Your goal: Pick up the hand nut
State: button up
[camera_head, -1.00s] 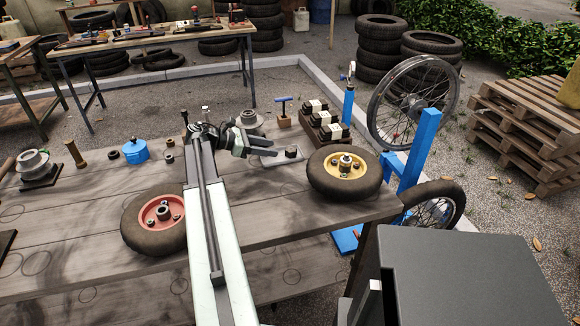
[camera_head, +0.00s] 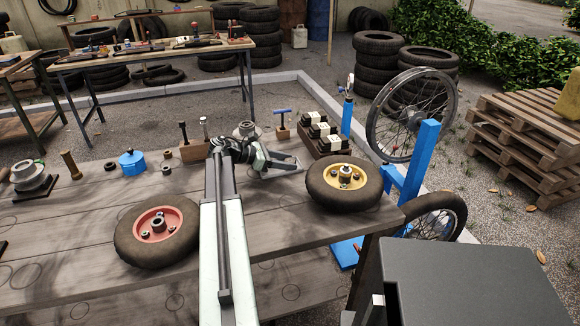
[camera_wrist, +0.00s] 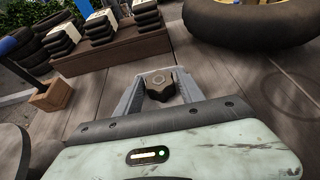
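A dark nut (camera_wrist: 160,84) with a lighter round top lies on the grey plank table between my gripper's fingers in the wrist view. My gripper (camera_wrist: 159,74) is open, with one finger on each side of the nut. A small gap seems to show beside the nut, and no firm grip is visible. In the head view, my gripper (camera_head: 287,164) is low over the table, left of the yellow-hubbed wheel. The nut cannot be made out clearly there.
The yellow-hubbed wheel (camera_head: 344,183) lies close to the right of my gripper. A red-hubbed wheel (camera_head: 157,231) lies left of my arm. Behind are a wooden rack of dark-and-white blocks (camera_head: 322,134) and a blue T-handle tool (camera_head: 282,119). A blue lidded pot (camera_head: 132,161) stands at left.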

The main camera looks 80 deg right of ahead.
jog(key=c, duration=0.8)
jog(key=shift+r, duration=0.15)
